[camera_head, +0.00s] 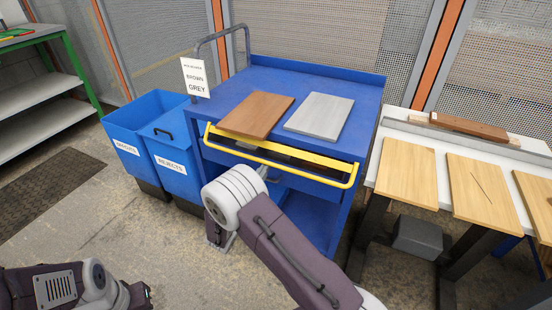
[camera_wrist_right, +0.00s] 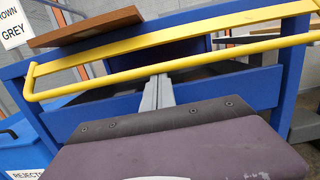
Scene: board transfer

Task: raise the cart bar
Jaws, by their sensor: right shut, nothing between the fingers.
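The yellow cart bar (camera_head: 310,176) runs along the front of the blue cart (camera_head: 362,100), standing out from its face. It also crosses the wrist view (camera_wrist_right: 230,56), with a second yellow strip above it. My right gripper (camera_head: 263,172) is at the middle of the bar, partly hidden by its own wrist. In the wrist view its grey fingers (camera_wrist_right: 159,84) are together and empty, their tips just below the bar. I cannot tell whether they touch it. My left gripper (camera_head: 140,295) is low at the left, far from the cart, its fingers not clear.
A brown board (camera_head: 257,114) and a grey board (camera_head: 319,116) lie on the cart top. A sign (camera_head: 195,77) stands at its left corner. Blue bins (camera_head: 170,158) stand left of the cart. A white table (camera_head: 440,124) with pale boards (camera_head: 408,170) stands close on the right.

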